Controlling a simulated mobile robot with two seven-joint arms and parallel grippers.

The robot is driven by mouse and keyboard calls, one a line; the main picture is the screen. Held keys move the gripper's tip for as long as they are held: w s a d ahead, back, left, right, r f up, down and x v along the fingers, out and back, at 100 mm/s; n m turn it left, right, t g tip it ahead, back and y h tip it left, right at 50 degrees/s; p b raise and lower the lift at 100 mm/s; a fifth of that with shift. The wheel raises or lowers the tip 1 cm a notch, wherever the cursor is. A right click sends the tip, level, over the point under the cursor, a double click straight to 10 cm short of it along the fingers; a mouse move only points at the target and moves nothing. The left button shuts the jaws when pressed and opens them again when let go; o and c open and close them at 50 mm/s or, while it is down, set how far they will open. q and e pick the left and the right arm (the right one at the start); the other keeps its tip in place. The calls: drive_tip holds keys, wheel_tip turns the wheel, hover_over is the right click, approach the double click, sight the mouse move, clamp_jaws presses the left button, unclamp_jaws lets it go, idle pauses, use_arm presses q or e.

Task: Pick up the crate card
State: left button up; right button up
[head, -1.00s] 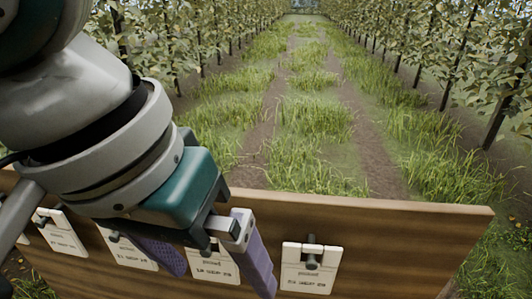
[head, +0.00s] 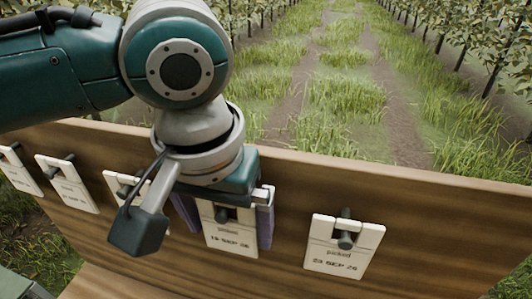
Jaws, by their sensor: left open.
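Several white crate cards hang on dark pegs along a wooden board. One card (head: 232,241), printed "packed" with a date that looks like 19 SEP 26, hangs below my left gripper (head: 226,226). The gripper points down and is open, with one purple finger at each side of this card. I cannot tell whether the fingers touch it. Another card (head: 343,252), reading "packed 23 SEP 26", hangs to the right on its own peg. More cards hang to the left, one of them (head: 118,184) partly hidden by my left arm. My right gripper is not in view.
The wooden board (head: 430,225) runs across the view, with a wooden surface (head: 100,283) at its foot. Pegs stick out from the board through the card tops. Beyond it are grass, dirt tracks and rows of trees. The board right of the last card is bare.

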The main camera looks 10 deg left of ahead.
use_arm(q)
drive_tip(key=shift+w+f, duration=0.1)
drive_tip(key=shift+f, duration=0.85)
drive_tip(key=shift+c, duration=0.2)
drive_tip(key=c, duration=1.1)
